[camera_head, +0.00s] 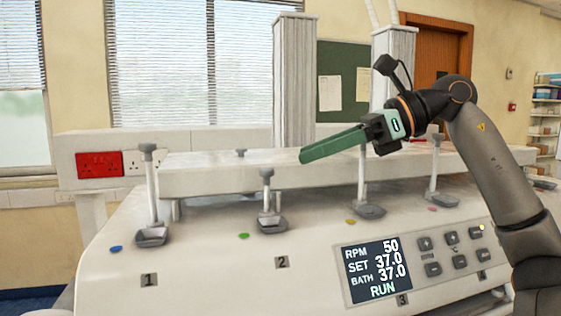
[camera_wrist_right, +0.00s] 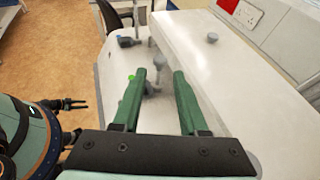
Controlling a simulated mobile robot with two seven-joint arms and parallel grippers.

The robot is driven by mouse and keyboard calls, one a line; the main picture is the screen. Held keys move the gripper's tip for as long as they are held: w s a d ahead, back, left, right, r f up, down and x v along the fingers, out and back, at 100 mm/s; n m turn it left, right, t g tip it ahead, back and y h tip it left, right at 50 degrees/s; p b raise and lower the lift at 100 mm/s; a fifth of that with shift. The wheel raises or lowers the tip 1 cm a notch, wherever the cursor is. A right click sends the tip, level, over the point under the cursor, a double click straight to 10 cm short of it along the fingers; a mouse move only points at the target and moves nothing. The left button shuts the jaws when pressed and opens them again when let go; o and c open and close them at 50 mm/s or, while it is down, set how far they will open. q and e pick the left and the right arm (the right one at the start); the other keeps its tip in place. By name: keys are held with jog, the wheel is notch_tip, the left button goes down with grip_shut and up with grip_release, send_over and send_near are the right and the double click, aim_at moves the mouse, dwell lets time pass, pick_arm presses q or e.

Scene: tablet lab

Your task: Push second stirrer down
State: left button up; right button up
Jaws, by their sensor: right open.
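The second stirrer (camera_head: 267,197), above the label 2 and beside a green dot, is a grey rod with a knob on top and a dark cup at its foot. Its knob stands lower than that of the first stirrer (camera_head: 148,190). My right gripper (camera_head: 303,156) points left, above and to the right of the second stirrer, apart from it. In the right wrist view the open, empty green fingers (camera_wrist_right: 166,73) have the second stirrer (camera_wrist_right: 154,88) showing beyond and between them.
The third stirrer (camera_head: 362,185) stands under my right gripper and the fourth stirrer (camera_head: 433,175) farther right. A raised white bar (camera_head: 205,180) runs behind the stirrers. A display (camera_head: 372,268) and buttons sit on the front panel. Two white columns (camera_head: 294,80) rise behind.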

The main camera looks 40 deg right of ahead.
jog(key=p+x, duration=0.1)
jog(key=x, duration=0.5)
jog(key=shift+w, duration=0.1)
jog(key=shift+c, duration=0.2)
grip_shut()
dwell(1.1)
